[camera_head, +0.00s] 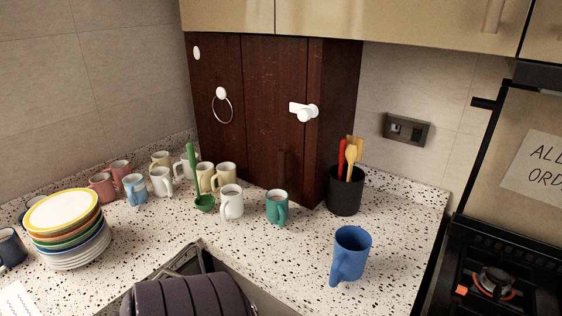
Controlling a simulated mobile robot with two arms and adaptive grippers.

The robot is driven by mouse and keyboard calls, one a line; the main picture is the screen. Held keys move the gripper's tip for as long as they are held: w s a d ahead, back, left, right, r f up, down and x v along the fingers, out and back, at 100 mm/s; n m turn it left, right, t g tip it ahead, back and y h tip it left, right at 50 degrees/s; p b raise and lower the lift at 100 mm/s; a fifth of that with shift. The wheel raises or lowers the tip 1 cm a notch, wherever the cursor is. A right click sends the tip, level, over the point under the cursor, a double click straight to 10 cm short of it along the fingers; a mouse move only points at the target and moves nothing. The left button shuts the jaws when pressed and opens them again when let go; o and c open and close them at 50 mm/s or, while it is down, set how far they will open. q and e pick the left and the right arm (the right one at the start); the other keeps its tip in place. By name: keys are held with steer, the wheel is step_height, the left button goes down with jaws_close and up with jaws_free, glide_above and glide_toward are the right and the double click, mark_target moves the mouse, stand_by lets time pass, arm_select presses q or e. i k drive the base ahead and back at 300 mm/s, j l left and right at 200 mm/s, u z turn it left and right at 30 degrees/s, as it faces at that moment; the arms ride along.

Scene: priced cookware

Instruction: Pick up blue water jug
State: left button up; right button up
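The blue water jug (351,255) stands upright on the speckled countertop, right of centre and near the front of the counter. Its handle side faces the lower left, toward me. Its open top is visible, and nothing touches it. Neither of my grippers shows in the head view.
A black utensil holder (345,191) stands behind the jug. A green mug (277,207) and a white mug (231,202) stand to the left, with several more mugs beyond. Stacked plates (70,229) are at far left. A dark ribbed object (190,298) is in front. A stove (495,280) is right.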

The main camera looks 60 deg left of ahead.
mark_target(352, 245)
steer(key=j+u, duration=0.15)
steer(key=u, duration=1.25)
steer(key=z, duration=0.3)
steer(key=k+j, duration=0.05)
